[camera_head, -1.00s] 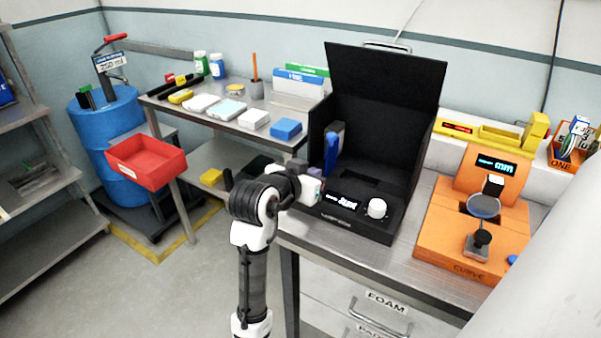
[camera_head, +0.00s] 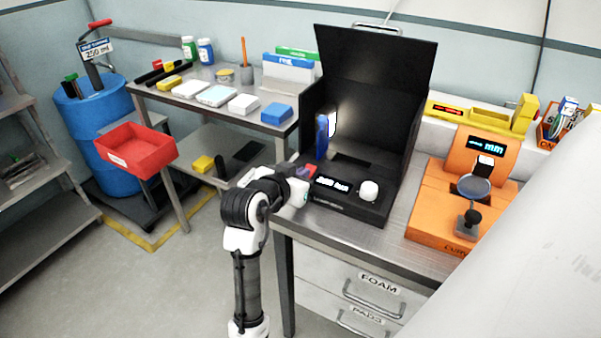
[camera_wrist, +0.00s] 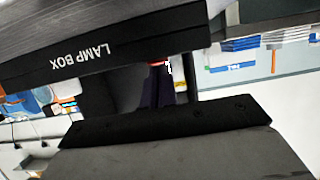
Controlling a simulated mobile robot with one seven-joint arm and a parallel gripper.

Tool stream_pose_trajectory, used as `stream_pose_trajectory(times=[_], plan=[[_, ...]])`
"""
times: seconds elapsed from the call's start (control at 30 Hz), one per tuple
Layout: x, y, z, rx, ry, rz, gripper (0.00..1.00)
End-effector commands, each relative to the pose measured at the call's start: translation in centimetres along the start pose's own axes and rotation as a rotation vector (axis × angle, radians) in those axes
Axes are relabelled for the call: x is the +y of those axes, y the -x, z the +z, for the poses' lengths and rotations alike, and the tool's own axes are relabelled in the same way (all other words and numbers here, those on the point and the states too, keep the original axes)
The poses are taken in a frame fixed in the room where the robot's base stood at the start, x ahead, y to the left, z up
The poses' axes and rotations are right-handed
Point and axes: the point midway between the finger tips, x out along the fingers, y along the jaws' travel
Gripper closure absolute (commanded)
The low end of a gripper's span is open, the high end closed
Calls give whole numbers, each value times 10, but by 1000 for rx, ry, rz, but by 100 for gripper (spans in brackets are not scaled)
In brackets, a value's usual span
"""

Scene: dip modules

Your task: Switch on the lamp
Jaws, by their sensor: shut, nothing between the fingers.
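The black lamp box (camera_head: 340,205) stands open on the steel bench with its lid up. A blue upright piece (camera_head: 321,137) stands inside at its left, and a bright white glow (camera_head: 332,123) shows beside it. A small red and purple switch (camera_head: 307,171) sits at the box's front left. My gripper (camera_head: 301,185) is shut and empty, right at this switch; the fingertips are partly hidden and contact cannot be told. In the wrist view the lamp box's lettered front (camera_wrist: 80,58) is close, and a small red part (camera_wrist: 158,63) shows beyond my fingers.
An orange gauge device (camera_head: 440,220) stands to the right. A side table with small boxes and a red bin (camera_head: 135,150) are at left.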

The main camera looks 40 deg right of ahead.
Motion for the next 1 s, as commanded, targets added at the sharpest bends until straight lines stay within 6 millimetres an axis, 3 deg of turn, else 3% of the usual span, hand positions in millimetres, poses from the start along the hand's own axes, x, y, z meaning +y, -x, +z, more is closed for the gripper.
stream_pose_trajectory(times=[0.5,0.87,1.0], plan=[[0,6,-15,-2,1,1,100],[0,6,-16,-2,1,0,100],[0,7,-26,-1,1,0,100]])
